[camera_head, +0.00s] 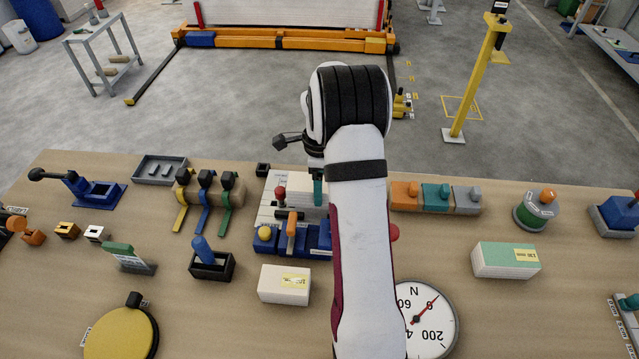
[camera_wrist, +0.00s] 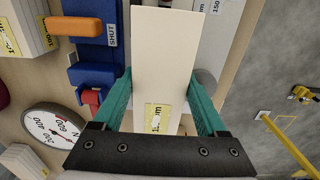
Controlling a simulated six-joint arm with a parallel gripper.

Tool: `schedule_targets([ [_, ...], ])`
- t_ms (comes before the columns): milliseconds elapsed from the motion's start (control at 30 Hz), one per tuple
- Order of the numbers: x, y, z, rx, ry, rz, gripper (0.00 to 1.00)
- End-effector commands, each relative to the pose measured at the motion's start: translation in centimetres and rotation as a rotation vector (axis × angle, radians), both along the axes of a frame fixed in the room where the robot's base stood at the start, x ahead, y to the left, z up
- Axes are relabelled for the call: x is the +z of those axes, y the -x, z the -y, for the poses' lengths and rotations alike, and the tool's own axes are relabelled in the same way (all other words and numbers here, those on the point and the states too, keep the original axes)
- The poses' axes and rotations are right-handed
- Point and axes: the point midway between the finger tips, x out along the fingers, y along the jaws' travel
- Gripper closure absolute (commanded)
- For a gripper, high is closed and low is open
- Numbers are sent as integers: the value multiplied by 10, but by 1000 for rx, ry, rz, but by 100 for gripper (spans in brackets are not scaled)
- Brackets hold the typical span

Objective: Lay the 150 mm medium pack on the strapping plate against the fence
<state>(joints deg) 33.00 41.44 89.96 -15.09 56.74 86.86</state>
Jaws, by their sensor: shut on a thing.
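My gripper (camera_wrist: 160,92), with teal fingers, is shut on a cream pack (camera_wrist: 163,50) across its sides. The pack has a yellow label whose print I cannot read fully. In the head view the pack (camera_head: 292,186) shows as a pale layered block left of one teal finger of my gripper (camera_head: 318,188); my arm hides its right side. It is over or on the pale strapping plate (camera_head: 266,214); I cannot tell whether it touches. The plate also shows in the wrist view (camera_wrist: 228,22), with a label reading 150. The fence cannot be made out clearly.
A blue clamp unit with an orange handle (camera_head: 291,232) stands in front of the plate. Another cream pack (camera_head: 284,286) and a green-topped pack (camera_head: 504,261) lie on the bench. A dial (camera_head: 428,318) is front right. Colored levers (camera_head: 204,195) stand left of the plate.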

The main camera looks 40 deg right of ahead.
Motion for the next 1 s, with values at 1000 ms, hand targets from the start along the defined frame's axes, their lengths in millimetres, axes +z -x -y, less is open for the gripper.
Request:
schedule_targets([
  [1000, -25, 0, 0, -1, 0, 0, 100],
])
